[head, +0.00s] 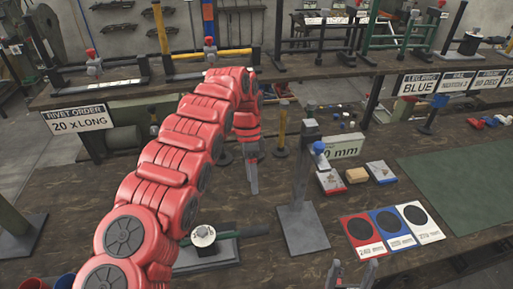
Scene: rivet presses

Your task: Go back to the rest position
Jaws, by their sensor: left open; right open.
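My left arm (165,185) is red, comes in from the lower left, arches up over the bench and bends down at its far end. My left gripper (253,188) points down above the wooden bench, left of a grey metal post stand (300,228). Its fingers look close together in this view, with nothing seen between them. My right gripper (351,272) shows only as fingertips at the bottom edge, spread apart and empty, near the front of the bench. The rest of the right arm is out of view.
Red (364,233), blue (391,227) and white (418,221) cards lie on the bench, left of a green mat (470,180). A grey fixture (215,258) with a round white part sits beside my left arm. Small boxes (381,172) stand behind the cards.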

